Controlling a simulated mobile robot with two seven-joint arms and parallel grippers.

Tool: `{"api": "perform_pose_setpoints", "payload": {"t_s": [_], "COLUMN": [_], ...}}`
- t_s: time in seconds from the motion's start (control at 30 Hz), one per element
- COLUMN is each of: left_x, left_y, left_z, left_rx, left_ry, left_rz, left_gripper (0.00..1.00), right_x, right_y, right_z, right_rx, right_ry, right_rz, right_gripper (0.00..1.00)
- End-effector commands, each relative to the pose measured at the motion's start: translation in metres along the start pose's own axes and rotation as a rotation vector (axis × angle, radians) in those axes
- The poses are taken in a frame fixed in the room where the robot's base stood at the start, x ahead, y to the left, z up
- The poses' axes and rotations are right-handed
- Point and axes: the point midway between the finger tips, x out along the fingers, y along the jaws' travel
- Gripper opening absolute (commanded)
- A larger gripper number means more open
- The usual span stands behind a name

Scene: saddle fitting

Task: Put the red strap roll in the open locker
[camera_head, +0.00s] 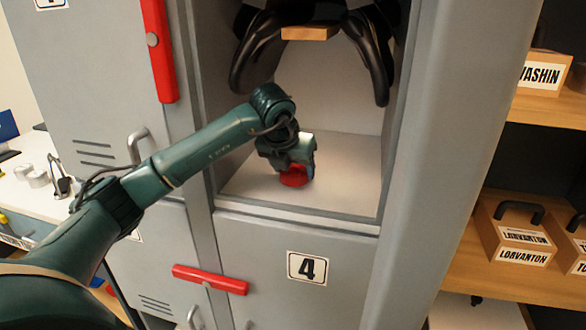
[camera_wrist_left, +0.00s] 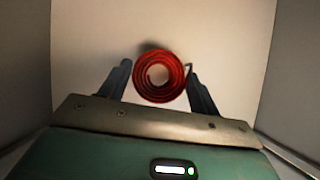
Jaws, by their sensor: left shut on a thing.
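The red strap roll (camera_head: 293,177) is inside the open locker (camera_head: 345,170), close above or on its pale floor; I cannot tell whether it touches. My left gripper (camera_head: 290,172) reaches in from the left and is shut on the roll. In the left wrist view the roll (camera_wrist_left: 158,76) shows its spiral end between the two fingers (camera_wrist_left: 160,88), with the pale locker floor beyond it. My right gripper is not in view.
A black saddle-like thing (camera_head: 255,50) hangs in the upper part of the locker. Grey side walls stand close on both sides. A wooden shelf (camera_head: 500,278) with labelled boxes stands at right. The locker floor around the roll is clear.

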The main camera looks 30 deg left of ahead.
Motion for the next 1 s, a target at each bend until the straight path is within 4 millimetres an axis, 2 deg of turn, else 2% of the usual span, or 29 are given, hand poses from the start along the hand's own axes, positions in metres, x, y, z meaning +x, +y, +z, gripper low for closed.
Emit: {"api": "perform_pose_setpoints", "payload": {"t_s": [0.13,0.5,0.53,0.77,1.0], "left_x": [0.012,0.017,0.016,0.015,0.015], "left_y": [0.000,0.000,0.000,0.000,0.000], "left_z": [-0.006,-0.009,-0.008,-0.008,-0.008], "left_rx": [0.002,0.001,0.001,0.001,0.001], "left_ry": [0.001,-0.001,0.000,0.001,0.001], "left_rz": [0.000,-0.001,0.000,0.000,0.000], "left_gripper": [0.36,0.36,0.65,0.84,0.84], "right_x": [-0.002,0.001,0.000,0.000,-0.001], "right_y": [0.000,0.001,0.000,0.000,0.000], "right_z": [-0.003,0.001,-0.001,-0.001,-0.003], "right_rx": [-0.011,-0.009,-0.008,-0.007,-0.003], "right_ry": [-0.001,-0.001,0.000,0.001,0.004], "right_rz": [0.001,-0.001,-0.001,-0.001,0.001], "right_gripper": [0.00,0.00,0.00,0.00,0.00]}}
